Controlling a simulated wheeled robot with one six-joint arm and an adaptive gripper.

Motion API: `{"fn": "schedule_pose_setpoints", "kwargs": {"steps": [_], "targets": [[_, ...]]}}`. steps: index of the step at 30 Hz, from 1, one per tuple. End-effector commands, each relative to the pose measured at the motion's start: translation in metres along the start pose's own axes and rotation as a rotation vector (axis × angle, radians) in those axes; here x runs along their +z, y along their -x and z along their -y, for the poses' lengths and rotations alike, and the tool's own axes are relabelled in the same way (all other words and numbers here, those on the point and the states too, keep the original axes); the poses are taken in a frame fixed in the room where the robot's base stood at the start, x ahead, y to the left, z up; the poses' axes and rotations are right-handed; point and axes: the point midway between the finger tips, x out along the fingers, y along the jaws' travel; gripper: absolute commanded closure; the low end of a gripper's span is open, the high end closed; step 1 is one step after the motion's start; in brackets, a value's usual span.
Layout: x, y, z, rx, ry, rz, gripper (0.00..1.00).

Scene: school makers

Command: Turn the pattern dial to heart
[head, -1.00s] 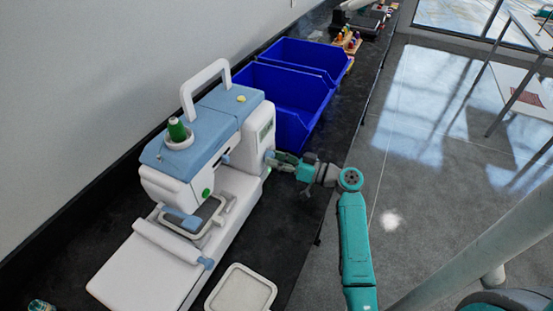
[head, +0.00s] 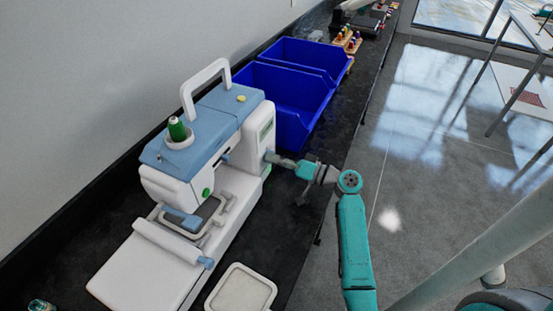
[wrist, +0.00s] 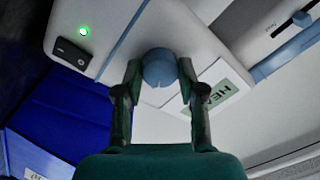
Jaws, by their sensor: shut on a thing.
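The white and blue embroidery machine (head: 243,145) stands on the black counter. Its round blue-grey pattern dial (wrist: 159,68) is on the end face, with a small pale mark at its lower edge in the wrist view. My gripper (wrist: 158,72) is shut on the dial, one finger at each side; it also shows in the head view (head: 273,157), reaching in from the right. A pale green display (wrist: 228,90) beside the dial shows the letters "HE"; the right finger may cover part of it.
A black rocker switch (wrist: 71,53) and a lit green lamp (wrist: 84,31) sit near the dial. Two blue bins (head: 290,100) stand behind the machine. A white tray (head: 242,289) lies in front.

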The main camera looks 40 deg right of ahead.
Motion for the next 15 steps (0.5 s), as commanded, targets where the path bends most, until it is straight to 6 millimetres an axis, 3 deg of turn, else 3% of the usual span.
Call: {"fn": "schedule_pose_setpoints", "kwargs": {"steps": [11,12,14,15], "targets": [[-0.0003,0.0002,-0.0008,0.002,-0.003,-0.001,0.95],[-0.0003,0.0002,-0.0008,0.002,-0.003,-0.001,0.51],[-0.0002,0.0002,-0.0007,0.002,-0.003,-0.001,0.36],[-0.0002,0.0002,-0.0006,0.002,-0.002,-0.001,0.35]]}}
